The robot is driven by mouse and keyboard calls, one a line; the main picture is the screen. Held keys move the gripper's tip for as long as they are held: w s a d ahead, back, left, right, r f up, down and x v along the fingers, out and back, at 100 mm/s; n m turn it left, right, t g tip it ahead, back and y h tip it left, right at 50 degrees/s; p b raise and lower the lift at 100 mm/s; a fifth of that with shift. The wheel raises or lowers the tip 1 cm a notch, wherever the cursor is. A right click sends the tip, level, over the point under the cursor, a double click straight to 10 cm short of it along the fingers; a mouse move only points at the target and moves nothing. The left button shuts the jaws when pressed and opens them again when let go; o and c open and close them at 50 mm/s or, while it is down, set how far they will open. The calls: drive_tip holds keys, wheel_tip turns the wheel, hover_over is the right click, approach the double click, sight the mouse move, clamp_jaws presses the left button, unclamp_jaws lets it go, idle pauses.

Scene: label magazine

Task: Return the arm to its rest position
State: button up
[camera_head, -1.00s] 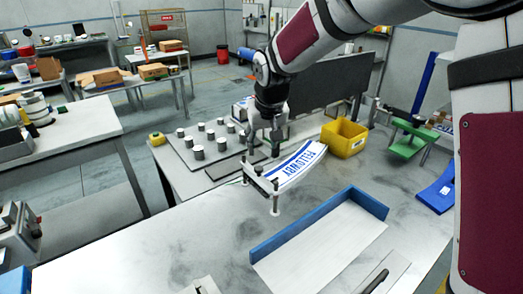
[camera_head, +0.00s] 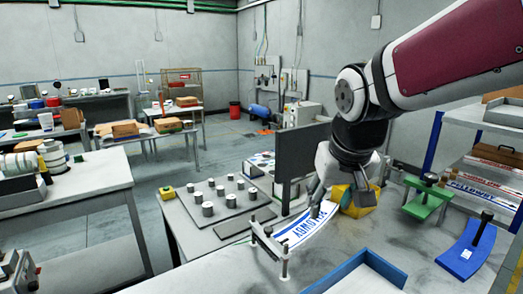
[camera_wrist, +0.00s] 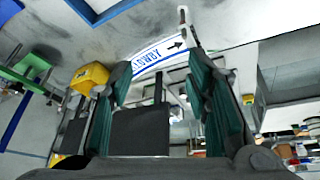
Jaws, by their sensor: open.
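My gripper (camera_head: 338,198) is open and hangs above the table, near the right end of the label magazine, in the head view. Nothing shows between its fingers. In the wrist view the two green-padded fingers (camera_wrist: 156,72) stand apart. The label magazine holds white, curved labels (camera_head: 302,231) with blue lettering, with a white bracket on posts (camera_head: 268,241) at its near left end. The labels also show past the fingers in the wrist view (camera_wrist: 160,52). My gripper partly hides the yellow bin (camera_head: 366,196) behind it.
A dark upright panel (camera_head: 302,154) stands behind the magazine. A board with several metal cylinders (camera_head: 208,208) lies to the left. A blue-walled tray (camera_head: 372,259) is in front. A green stand (camera_head: 424,203), a blue fixture (camera_head: 468,250) and a shelf rack (camera_head: 492,115) are to the right.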

drive_tip(key=s+d, duration=0.3)
drive_tip(key=s, duration=0.6)
drive_tip(key=s+d+m, duration=0.1)
drive_tip(key=s+d, duration=0.2)
drive_tip(key=s, duration=0.7)
drive_tip(key=shift+f, duration=0.25)
